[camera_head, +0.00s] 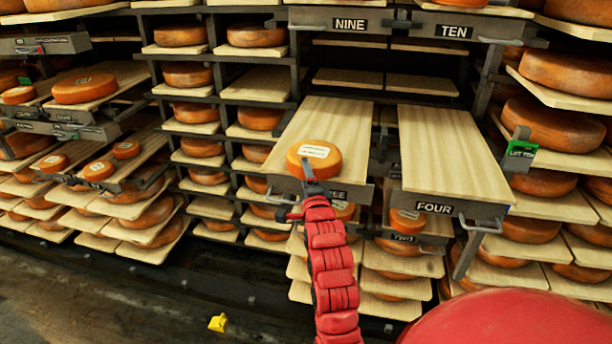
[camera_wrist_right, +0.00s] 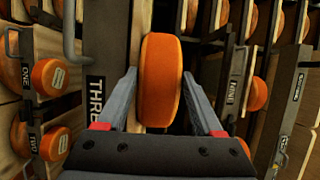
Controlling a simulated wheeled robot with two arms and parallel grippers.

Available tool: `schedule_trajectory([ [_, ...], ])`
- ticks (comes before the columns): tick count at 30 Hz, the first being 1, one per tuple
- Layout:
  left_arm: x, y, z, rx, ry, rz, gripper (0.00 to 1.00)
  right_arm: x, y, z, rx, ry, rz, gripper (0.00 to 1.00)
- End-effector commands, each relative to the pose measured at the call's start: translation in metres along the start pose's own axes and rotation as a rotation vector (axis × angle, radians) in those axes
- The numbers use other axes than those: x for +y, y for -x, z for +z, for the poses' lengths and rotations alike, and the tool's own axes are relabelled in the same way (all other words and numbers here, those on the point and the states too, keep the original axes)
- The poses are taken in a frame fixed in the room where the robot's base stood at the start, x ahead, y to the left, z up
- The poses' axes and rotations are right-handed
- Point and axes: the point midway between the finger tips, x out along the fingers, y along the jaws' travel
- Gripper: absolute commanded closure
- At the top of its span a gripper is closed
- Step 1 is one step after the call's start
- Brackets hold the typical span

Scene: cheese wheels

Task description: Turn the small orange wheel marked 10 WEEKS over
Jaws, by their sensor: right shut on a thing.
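A small orange wheel (camera_head: 325,168) with a pale label on its upward face is at the front end of the pulled-out board (camera_head: 340,118) above the THREE sign. The label's print is too small to read. My right gripper (camera_head: 309,174) reaches it from the front and is shut on it. In the right wrist view the orange wheel (camera_wrist_right: 160,80) is between the two grey fingers of the right gripper (camera_wrist_right: 158,77), rim towards the camera. I cannot tell whether the wheel touches the board. My left gripper is not in view.
An empty board (camera_head: 452,160) above the FOUR sign (camera_head: 434,208) lies to the right. Metal handles stick out at the board fronts. Racks of larger orange wheels (camera_head: 553,124) stand on both sides. A small yellow object (camera_head: 217,322) lies on the floor.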

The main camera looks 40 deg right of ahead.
Motion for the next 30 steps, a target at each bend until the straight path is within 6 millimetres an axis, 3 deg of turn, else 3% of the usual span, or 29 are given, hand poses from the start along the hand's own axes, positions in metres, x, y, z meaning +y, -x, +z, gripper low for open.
schedule_trajectory([
  [17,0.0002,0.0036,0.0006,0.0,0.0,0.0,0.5,-0.0007,0.0004,-0.0002,0.001,0.001,-0.01,1.0],
  [18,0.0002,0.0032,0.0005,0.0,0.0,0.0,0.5,-0.0011,0.0004,-0.0002,0.0,0.001,-0.01,0.28],
  [23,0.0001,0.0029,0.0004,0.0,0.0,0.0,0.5,-0.0002,0.0002,0.0,0.0,0.0,-0.007,0.0],
  [30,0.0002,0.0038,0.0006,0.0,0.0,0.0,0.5,0.0028,0.0004,0.0003,-0.001,-0.001,-0.001,0.0],
])
